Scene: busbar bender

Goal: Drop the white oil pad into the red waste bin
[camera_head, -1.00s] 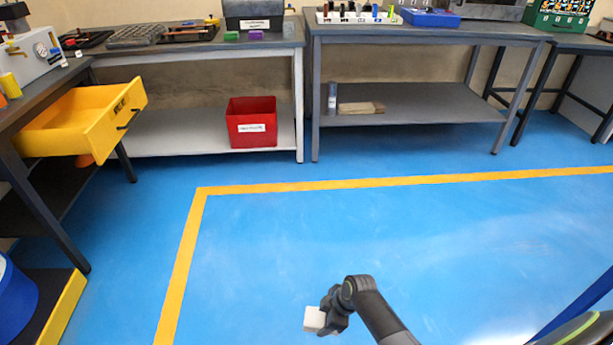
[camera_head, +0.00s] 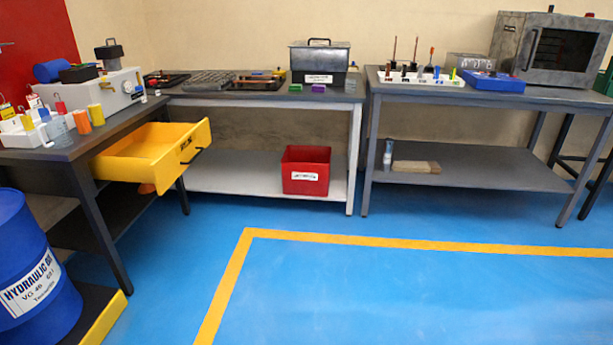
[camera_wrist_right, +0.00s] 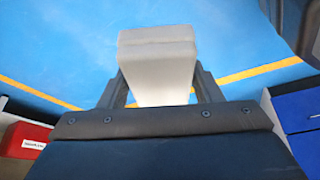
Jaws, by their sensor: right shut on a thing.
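The white oil pad (camera_wrist_right: 158,60) is a pale block in the right wrist view. My right gripper (camera_wrist_right: 158,88) is shut on it, one finger at each side. The pad is held up over the blue floor. Neither the pad nor any gripper shows in the head view now. The red waste bin (camera_head: 305,172) stands on the lower shelf of the middle-left table, with a white label on its front and an open top. A red box with a white label, likely the same bin (camera_wrist_right: 24,140), shows at the left edge of the right wrist view.
An open yellow drawer (camera_head: 152,157) juts out left of the bin. A blue hydraulic oil drum (camera_head: 32,270) stands at the lower left. The white lower shelf (camera_head: 235,178) is clear beside the bin. The floor (camera_head: 420,300) in front is free.

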